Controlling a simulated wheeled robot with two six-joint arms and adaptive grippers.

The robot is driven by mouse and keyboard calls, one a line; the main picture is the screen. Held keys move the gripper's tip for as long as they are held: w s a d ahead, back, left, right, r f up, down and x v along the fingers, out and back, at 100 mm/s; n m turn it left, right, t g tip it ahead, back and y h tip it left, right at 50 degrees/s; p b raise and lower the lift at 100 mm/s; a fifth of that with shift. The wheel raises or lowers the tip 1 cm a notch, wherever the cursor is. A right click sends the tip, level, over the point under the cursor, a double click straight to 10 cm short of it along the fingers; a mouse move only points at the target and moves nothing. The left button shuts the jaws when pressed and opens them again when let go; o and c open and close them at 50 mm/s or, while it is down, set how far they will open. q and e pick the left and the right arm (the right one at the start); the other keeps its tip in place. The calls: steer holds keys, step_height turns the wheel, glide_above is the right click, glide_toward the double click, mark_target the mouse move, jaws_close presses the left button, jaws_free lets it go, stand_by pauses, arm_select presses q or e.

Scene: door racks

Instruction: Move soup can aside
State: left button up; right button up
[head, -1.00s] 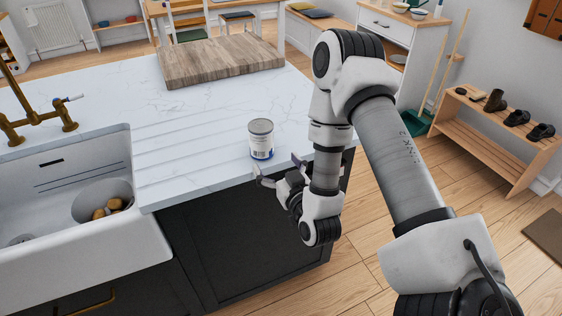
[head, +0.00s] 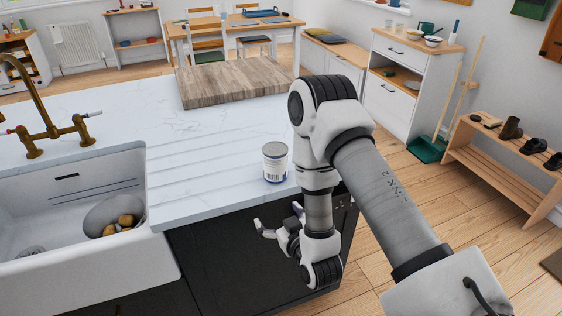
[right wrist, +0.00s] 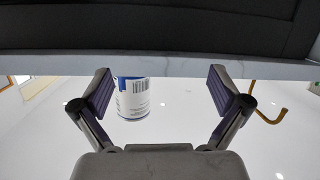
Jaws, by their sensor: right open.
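The soup can (head: 275,162) is a white and blue can with a grey top. It stands upright on the white countertop near its front edge. My right gripper (head: 278,217) is open and empty, in front of the counter edge and apart from the can. In the right wrist view, which looks upside down, the can (right wrist: 132,97) shows beyond the spread fingers (right wrist: 160,88), nearer the left finger. The can's far side is hidden. My left gripper is not in view.
A white sink (head: 160,255) with a bowl (head: 100,216) of potato-like items lies left of the can. A brass tap (head: 45,125) stands behind it. A wooden board (head: 230,82) lies farther back. The countertop (head: 205,145) between sink and can is clear.

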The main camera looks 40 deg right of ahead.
mark_target(280, 164)
steer(key=w+d+r+m, duration=0.1)
steer(key=r, duration=0.2)
steer(key=w+d+r+t+h, duration=0.1)
steer(key=d+r, duration=0.1)
steer(key=r, duration=0.1)
steer(key=w+d+r+m+t+h, duration=0.1)
steer(key=d+r, duration=0.1)
steer(key=r, duration=0.1)
steer(key=shift+w+d+r+m, duration=0.1)
steer(key=shift+w+r+m, duration=0.1)
steer(key=shift+r+m, duration=0.1)
steer(key=p+x, duration=0.1)
steer(key=x, duration=0.2)
steer(key=p+x, duration=0.1)
steer(key=x, duration=0.2)
steer(key=shift+w+r+p, duration=0.15)
steer(key=shift+w+p, duration=0.15)
steer(key=shift+p, duration=0.05)
steer(key=shift+w, duration=0.3)
steer(key=c, duration=1.7)
